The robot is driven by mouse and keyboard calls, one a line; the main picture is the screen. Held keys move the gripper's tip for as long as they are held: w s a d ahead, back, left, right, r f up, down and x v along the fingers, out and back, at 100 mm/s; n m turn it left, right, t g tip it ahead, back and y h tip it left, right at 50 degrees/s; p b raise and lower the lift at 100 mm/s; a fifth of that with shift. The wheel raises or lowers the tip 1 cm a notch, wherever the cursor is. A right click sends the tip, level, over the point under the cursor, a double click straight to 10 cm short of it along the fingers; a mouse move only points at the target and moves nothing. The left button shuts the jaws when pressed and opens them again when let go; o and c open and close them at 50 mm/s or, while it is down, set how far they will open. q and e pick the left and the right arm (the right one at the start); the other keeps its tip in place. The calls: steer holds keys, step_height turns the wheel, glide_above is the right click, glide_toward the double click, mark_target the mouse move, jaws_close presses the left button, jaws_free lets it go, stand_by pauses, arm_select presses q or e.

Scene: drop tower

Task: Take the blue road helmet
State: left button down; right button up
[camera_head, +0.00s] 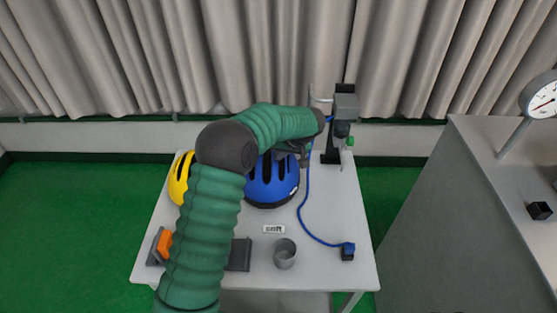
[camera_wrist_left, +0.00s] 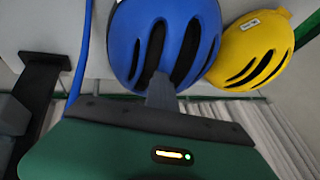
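The blue road helmet (camera_head: 270,187) with dark vents sits on the white table, partly hidden behind my green left arm. It fills the upper middle of the left wrist view (camera_wrist_left: 127,40). My left gripper (camera_head: 296,156) is at the helmet's upper right edge in the head view. In the left wrist view a dark finger (camera_wrist_left: 160,88) overlaps the helmet's edge near its vents. I cannot tell whether it touches the shell or how far the fingers are apart. My right gripper is in neither view.
A yellow helmet (camera_head: 180,177) is left of the blue one. A grey cup (camera_head: 285,254) and a "soft" label (camera_head: 273,229) are in front. A dark stand (camera_head: 333,150) rises behind right.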

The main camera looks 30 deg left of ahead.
arm_select(q)
steer(key=r, duration=0.1)
steer(key=a, duration=0.1)
steer(key=r, duration=0.1)
steer(key=shift+w+a+r+g, duration=0.25)
steer(key=shift+r+g, duration=0.05)
steer(key=shift+r, duration=0.05)
steer(key=r, duration=0.3)
steer(key=shift+s+d+r, duration=0.15)
steer(key=shift+s+r, duration=0.2)
steer(key=shift+s, duration=0.05)
steer(key=shift+d+r, duration=0.15)
steer(key=shift+d, duration=0.45)
steer(key=c, duration=2)
jaws_free()
steer(key=shift+w+d, duration=0.15)
steer(key=shift+w, duration=0.05)
steer(key=shift+c, duration=0.2)
steer(key=shift+o, duration=1.2)
steer(key=shift+w, duration=0.1)
steer(key=o, duration=0.9)
steer(key=shift+a, duration=0.75)
steer(key=o, duration=0.5)
steer(key=shift+d, duration=0.25)
steer(key=shift+c, duration=0.2)
steer(key=shift+d, duration=0.25)
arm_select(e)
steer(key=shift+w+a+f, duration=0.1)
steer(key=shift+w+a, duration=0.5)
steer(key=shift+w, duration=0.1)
